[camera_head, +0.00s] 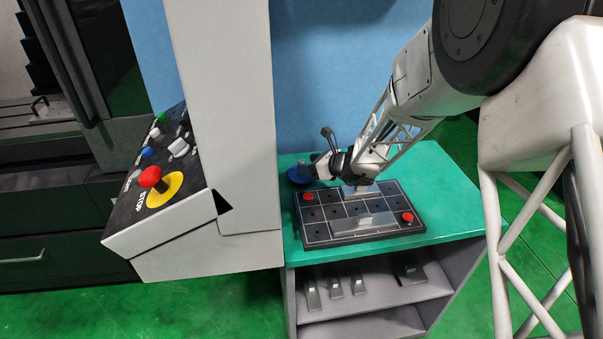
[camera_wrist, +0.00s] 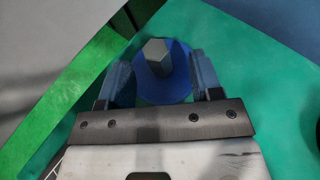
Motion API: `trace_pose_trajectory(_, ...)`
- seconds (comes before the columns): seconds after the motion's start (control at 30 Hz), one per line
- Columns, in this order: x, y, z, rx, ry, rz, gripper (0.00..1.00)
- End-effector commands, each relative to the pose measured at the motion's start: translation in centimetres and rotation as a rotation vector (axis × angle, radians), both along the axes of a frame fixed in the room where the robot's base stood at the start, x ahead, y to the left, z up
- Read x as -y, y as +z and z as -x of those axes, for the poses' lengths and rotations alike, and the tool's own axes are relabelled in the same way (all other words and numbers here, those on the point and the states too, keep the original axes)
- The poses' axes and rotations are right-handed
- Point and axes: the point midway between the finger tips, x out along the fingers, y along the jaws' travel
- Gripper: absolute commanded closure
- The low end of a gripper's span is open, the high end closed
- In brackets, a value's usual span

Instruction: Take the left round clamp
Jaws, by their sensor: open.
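A round clamp with a blue disc base (camera_head: 297,183) and a grey hexagonal post stands at the back left of the green table. In the wrist view its post (camera_wrist: 157,55) and disc (camera_wrist: 172,90) sit between my fingers. My gripper (camera_wrist: 159,62) is open, one finger on each side of the post, with visible gaps. In the head view my gripper (camera_head: 322,165) is beside the clamp, partly covering it. I cannot tell whether the fingers touch the disc. A second round clamp is not clearly visible.
A black gridded plate (camera_head: 345,238) with red round knobs (camera_head: 407,217) and grey blocks (camera_head: 363,223) lies on the green table (camera_head: 445,185). A white machine panel (camera_head: 230,130) with a red stop button (camera_head: 150,177) stands close on the left. Grey parts lie on the shelf (camera_head: 370,300) below.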

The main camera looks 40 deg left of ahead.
Motion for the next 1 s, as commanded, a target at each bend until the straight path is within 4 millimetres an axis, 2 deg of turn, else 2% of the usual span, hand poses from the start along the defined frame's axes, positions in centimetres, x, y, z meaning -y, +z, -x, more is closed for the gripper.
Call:
trace_pose_trajectory(0.23,-0.8,-0.3,0.1,0.0,0.002,0.0,0.41)
trace_pose_trajectory(0.67,-4.5,-1.7,0.3,0.001,0.001,0.001,0.41)
trace_pose_trajectory(1.0,-4.9,-1.8,0.3,0.0,0.0,0.0,0.41)
